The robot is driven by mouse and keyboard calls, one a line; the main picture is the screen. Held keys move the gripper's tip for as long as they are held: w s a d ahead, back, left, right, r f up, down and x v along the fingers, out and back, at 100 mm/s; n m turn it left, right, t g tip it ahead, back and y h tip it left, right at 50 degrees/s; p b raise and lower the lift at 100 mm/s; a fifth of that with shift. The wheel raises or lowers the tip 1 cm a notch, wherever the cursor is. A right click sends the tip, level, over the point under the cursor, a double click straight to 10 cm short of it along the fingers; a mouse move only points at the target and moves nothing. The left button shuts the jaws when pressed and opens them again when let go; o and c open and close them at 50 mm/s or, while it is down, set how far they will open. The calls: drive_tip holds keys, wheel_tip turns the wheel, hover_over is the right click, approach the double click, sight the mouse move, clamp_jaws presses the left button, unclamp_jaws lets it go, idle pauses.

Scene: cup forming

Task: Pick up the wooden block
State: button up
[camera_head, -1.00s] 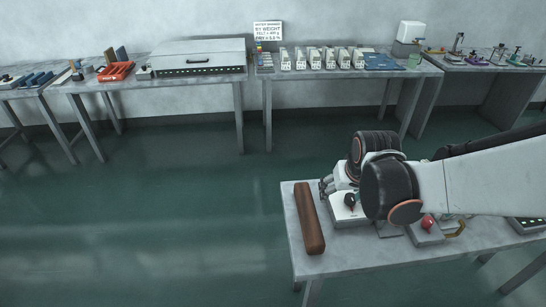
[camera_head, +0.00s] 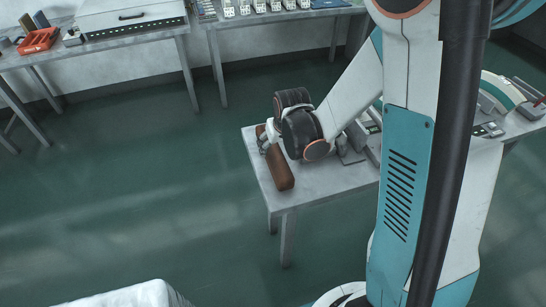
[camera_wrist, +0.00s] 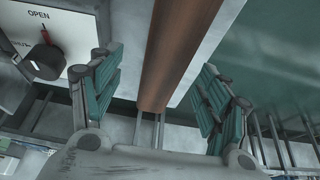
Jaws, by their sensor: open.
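The wooden block (camera_head: 279,168) is a long reddish-brown bar lying along the left edge of the near table. In the wrist view the wooden block (camera_wrist: 172,55) runs from the top edge down to between the fingers. My gripper (camera_wrist: 157,95) is open, with one teal-padded finger on each side of the block and visible gaps between pads and wood. In the head view my gripper (camera_head: 266,140) is at the block's far part, and my wrist hides some of the table beside it. I cannot tell the exact height of the fingertips against the block.
The near table (camera_head: 330,182) holds a white box with a dark knob marked OPEN (camera_wrist: 46,58), close beside the left finger. More devices stand further right, partly hidden by my arm. Open green floor (camera_head: 130,190) lies left of the table. Benches with equipment (camera_head: 130,40) line the wall.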

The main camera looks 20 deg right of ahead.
sight(274, 151)
drive_tip(key=shift+a+b+x, duration=0.2)
drive_tip(key=shift+b+x, duration=0.5)
drive_tip(key=shift+x, duration=0.65)
drive_tip(key=shift+a+b+x, duration=0.15)
drive_tip(key=shift+b+x, duration=0.55)
drive_tip(key=shift+x, duration=0.7)
drive_tip(key=shift+s, duration=0.25)
drive_tip(key=shift+c, duration=0.2)
drive_tip(key=c, duration=1.6)
drive_tip(key=shift+o, duration=0.2)
drive_tip(key=shift+r, duration=0.1)
wheel_tip(274, 151, up, 20)
drive_tip(key=p, duration=0.7)
